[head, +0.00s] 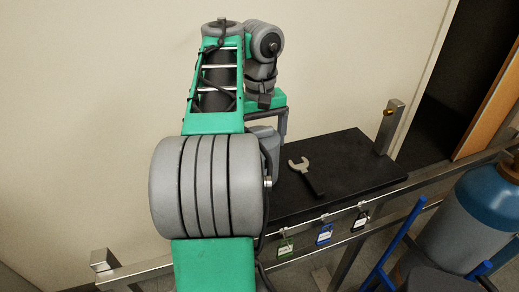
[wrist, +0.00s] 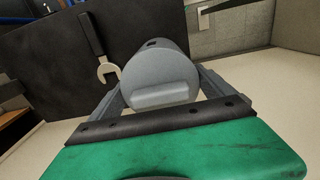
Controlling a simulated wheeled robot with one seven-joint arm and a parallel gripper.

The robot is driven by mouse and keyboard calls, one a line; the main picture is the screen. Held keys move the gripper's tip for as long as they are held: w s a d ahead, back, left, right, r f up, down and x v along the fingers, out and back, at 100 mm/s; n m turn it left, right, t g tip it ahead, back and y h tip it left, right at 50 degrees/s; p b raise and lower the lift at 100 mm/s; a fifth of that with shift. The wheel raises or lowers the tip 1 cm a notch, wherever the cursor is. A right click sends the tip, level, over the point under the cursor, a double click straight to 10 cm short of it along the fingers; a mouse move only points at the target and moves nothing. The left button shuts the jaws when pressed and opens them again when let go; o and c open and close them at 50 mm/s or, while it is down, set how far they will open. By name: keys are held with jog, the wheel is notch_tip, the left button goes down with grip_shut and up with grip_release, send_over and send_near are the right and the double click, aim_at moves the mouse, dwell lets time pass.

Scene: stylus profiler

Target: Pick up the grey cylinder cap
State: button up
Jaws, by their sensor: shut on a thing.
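The grey cylinder cap (wrist: 160,72) sits between the two fingers of my gripper (wrist: 160,92) in the wrist view. It is a rounded grey cylinder with a small dark slot near its far end. My gripper is shut on it, with one finger on each side. In the head view the cap (head: 263,133) shows partly beside my arm, at the left end of the black board. I cannot tell whether the cap touches the board.
A wrench (head: 306,177) with a dark handle lies on the black board (head: 350,160), right of the cap. A metal post (head: 390,127) stands at the board's right end. Several tags (head: 324,234) hang from the front rail. A blue gas cylinder (head: 470,215) stands at right.

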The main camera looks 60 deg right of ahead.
jog(key=shift+c, duration=0.5)
notch_tip(320, 180, up, 10)
jog(key=p, duration=0.8)
jog(key=shift+p, duration=0.35)
